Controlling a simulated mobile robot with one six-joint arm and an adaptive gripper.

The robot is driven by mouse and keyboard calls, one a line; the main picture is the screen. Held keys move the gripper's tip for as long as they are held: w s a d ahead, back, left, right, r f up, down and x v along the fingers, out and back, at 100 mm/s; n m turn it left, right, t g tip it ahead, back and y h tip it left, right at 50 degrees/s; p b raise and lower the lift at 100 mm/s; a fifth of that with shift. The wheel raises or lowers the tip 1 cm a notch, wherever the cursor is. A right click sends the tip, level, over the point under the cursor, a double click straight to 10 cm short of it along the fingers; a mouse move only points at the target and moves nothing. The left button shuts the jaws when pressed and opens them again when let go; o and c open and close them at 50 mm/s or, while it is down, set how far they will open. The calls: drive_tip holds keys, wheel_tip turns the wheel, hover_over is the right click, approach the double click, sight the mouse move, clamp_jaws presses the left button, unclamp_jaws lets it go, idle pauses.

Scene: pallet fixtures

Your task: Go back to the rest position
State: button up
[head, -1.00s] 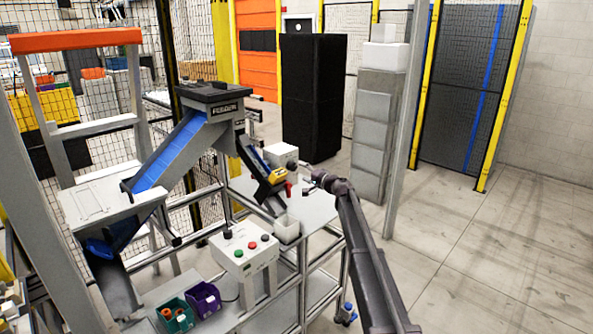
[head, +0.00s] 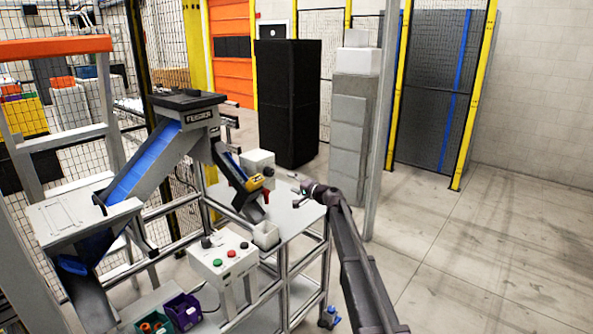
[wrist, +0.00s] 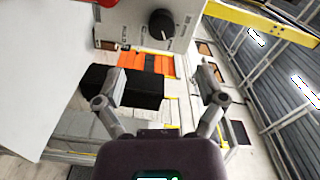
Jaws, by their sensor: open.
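My gripper (head: 298,190) is at the end of my arm, over the right part of the small table (head: 291,220). In the wrist view my gripper (wrist: 160,88) has its two fingers spread wide, with nothing between them. A white control box with a black knob (wrist: 161,24) shows above the fingers in the wrist view. The same kind of white box (head: 258,167) stands on the table to the left of my gripper in the head view.
The feeder (head: 188,115) with a blue conveyor stands at the left. A small white bin (head: 266,236) sits on the table. A white button box (head: 222,258) stands in front. A black cabinet (head: 287,100) is behind. The floor at the right is clear.

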drive_tip(key=s+d+f+n+g+h, duration=0.2)
drive_tip(key=s+d+f, duration=0.15)
drive_tip(key=s, duration=0.55)
drive_tip(key=s+d+f+n+g+h, duration=0.1)
drive_tip(key=s+d+f+g+h, duration=0.15)
drive_tip(key=s+f, duration=0.45)
drive_tip(key=s+d+f+n+g+h, duration=0.2)
drive_tip(key=s+f+g, duration=0.1)
drive_tip(key=s, duration=0.8)
drive_tip(key=s+d+f+g+h, duration=0.1)
drive_tip(key=s+d+f+h, duration=0.1)
drive_tip(key=s+d+h, duration=0.2)
drive_tip(key=s+d+f+g+h, duration=0.2)
drive_tip(key=s+d, duration=0.8)
drive_tip(key=s, duration=0.8)
drive_tip(key=shift+s+d+f+m+h, duration=0.15)
drive_tip(key=shift+d+f+m+h, duration=0.25)
drive_tip(key=shift+h, duration=0.45)
drive_tip(key=shift+a+g, duration=0.15)
drive_tip(key=shift+g, duration=0.1)
